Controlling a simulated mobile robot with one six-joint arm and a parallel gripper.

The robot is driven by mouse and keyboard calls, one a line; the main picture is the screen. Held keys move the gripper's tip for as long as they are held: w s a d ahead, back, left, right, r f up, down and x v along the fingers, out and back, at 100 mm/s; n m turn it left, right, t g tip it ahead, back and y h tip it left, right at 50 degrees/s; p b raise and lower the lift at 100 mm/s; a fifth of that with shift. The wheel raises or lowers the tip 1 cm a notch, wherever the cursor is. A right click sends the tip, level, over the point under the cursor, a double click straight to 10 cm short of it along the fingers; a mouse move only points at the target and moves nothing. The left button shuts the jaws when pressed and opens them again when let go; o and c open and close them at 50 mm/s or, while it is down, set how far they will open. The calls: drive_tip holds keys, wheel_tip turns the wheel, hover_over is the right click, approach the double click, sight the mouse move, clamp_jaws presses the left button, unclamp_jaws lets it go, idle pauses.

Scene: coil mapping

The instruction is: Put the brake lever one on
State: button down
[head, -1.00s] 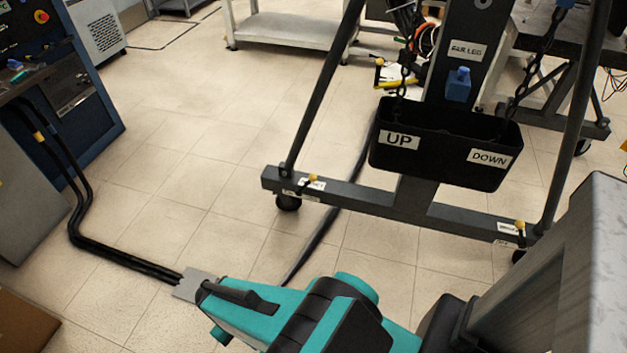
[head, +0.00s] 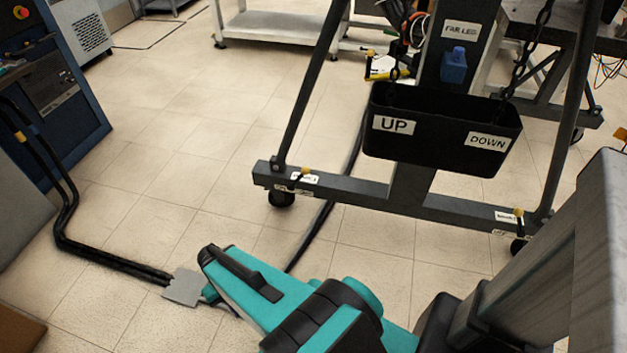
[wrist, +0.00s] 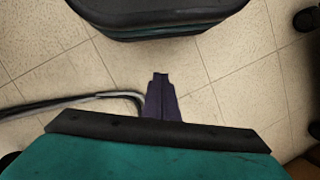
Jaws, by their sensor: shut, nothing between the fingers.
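Two small yellow-tipped levers sit on the base beam of the dark wheeled frame in the head view: a left lever (head: 304,172) beside a white label and a right lever (head: 518,213) beside another. The label text is too small to read surely, so I cannot tell which is brake lever one, nor whether either is on. My gripper (wrist: 160,80) shows in the wrist view as dark fingers, shut and empty, above the tiled floor. In the head view my teal arm lies in front of the frame, apart from both levers; my fingers are not distinguishable there.
A black bin (head: 440,135) marked UP and DOWN hangs on the frame's column. Black cables (head: 95,255) run along the floor at left to a grey plate (head: 183,288). A blue cabinet (head: 55,90) stands far left.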

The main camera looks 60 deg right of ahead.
drive_tip(key=w+d+r+m+t+b, duration=0.1)
drive_tip(key=w+d+m+t+b, duration=0.35)
drive_tip(key=d, duration=1.05)
drive_tip(key=w+d+m+t+b, duration=0.2)
drive_tip(key=w+d+b, duration=0.55)
drive_tip(key=d, duration=0.65)
drive_tip(key=s+d+r+m+t+h+b, duration=0.1)
drive_tip(key=s+d+r+m+h+b, duration=0.1)
drive_tip(key=d, duration=0.8)
drive_tip(key=s+d+r+m+t+h+b, duration=0.1)
drive_tip(key=s+d+r+b, duration=0.4)
drive_tip(key=d, duration=0.5)
drive_tip(key=s+d+r+m+t+h+b, duration=0.1)
drive_tip(key=s+d+r+m+h+b, duration=0.1)
drive_tip(key=s+d+b, duration=0.3)
drive_tip(key=d+r+h, duration=0.1)
drive_tip(key=d, duration=0.3)
drive_tip(key=shift+s+d+r+m, duration=0.25)
drive_tip(key=shift+d+m, duration=0.1)
drive_tip(key=shift+d, duration=0.05)
drive_tip(key=w+d+f+b, duration=0.3)
drive_tip(key=w+f+b, duration=0.2)
drive_tip(key=w+f, duration=0.2)
drive_tip(key=shift+w, duration=1.2)
